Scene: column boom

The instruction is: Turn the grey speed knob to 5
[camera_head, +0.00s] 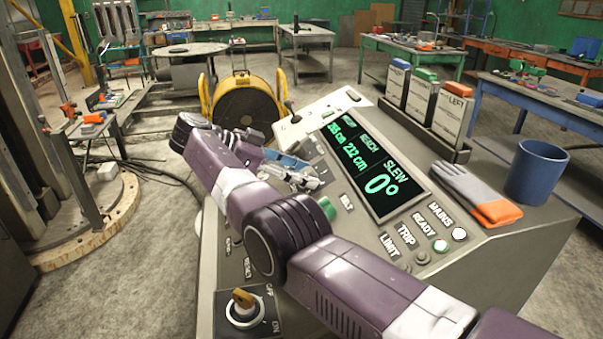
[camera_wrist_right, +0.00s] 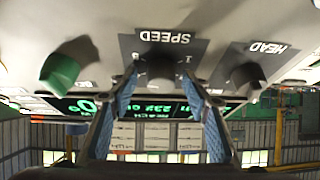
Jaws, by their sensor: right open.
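The grey speed knob (camera_wrist_right: 160,70) shows in the right wrist view under the label SPEED, which appears upside down. Its pointer and setting cannot be read. In the head view I cannot make it out behind my right arm and gripper. My right gripper (camera_head: 304,174) is open over the sloping console, left of the display. In the wrist view its two blue-padded fingers (camera_wrist_right: 162,88) stand on either side of the knob in the picture. I cannot tell whether they touch it. My left gripper is not in view.
A green knob (camera_wrist_right: 60,73) and a dark HEAD knob (camera_wrist_right: 246,77) flank the speed knob. The display (camera_head: 375,165) reads SLEW 0°.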

